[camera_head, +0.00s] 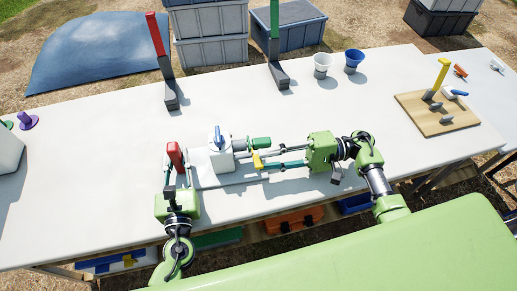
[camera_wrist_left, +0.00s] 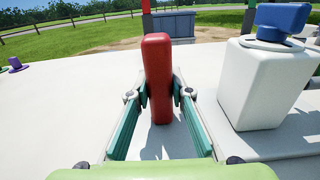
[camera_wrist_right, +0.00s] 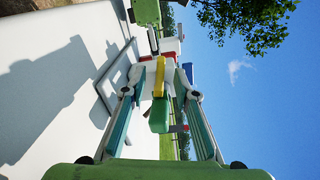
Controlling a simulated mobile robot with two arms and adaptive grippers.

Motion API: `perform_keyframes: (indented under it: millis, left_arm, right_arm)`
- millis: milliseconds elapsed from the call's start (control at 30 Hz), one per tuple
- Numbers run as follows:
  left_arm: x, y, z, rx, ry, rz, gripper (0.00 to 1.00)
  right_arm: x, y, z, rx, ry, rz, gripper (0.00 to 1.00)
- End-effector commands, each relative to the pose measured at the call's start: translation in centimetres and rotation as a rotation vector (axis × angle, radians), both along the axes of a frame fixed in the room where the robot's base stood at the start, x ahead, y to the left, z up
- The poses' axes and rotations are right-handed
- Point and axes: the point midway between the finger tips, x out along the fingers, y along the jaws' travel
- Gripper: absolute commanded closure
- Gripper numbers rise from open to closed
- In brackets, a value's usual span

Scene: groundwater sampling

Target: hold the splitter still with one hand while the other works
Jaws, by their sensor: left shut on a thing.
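A white block with a blue knob on top, likely the splitter (camera_head: 221,157), stands mid-table and also shows in the left wrist view (camera_wrist_left: 265,85). From its right side stick out a grey fitting, a green cylinder (camera_head: 261,142) and a yellow lever (camera_head: 257,160). My left gripper (camera_head: 173,167) is shut on an upright red handle (camera_wrist_left: 157,80), just left of the block. My right gripper (camera_head: 262,155) comes from the right with its fingers spread. In the right wrist view the yellow lever (camera_wrist_right: 159,76) and a green part (camera_wrist_right: 159,115) show between the fingers; contact cannot be told.
Behind stand a red-topped post (camera_head: 157,40) and a green-topped post (camera_head: 275,40) on dark feet. A white cup (camera_head: 322,64) and a blue cup (camera_head: 353,60) are at the back. A wooden board (camera_head: 440,112) with pegs is at right. The table's left part is mostly clear.

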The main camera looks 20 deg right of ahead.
Motion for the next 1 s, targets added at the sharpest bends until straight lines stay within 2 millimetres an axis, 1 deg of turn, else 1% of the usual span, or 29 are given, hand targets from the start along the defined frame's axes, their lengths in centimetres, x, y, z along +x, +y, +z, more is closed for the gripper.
perform_keyframes:
  millis: [200, 400, 633, 1000]
  left_arm:
    - [0.0, 0.0, 0.0, 0.000, 0.000, 0.000, 1.00]
    - [0.0, 0.0, 0.0, 0.000, 0.000, 0.000, 1.00]
    - [0.0, 0.0, 0.0, 0.000, 0.000, 0.000, 1.00]
    - [0.0, 0.0, 0.0, 0.000, 0.000, 0.000, 1.00]
  right_arm:
    - [-0.1, -3.4, 0.0, 0.002, 0.001, -0.004, 0.72]
    - [-0.3, -5.3, 0.1, 0.002, -0.002, -0.003, 0.72]
    - [-0.5, -6.1, 0.0, 0.002, 0.002, 0.000, 0.72]
    - [-0.5, -6.2, -0.1, 0.002, 0.015, -0.002, 0.72]
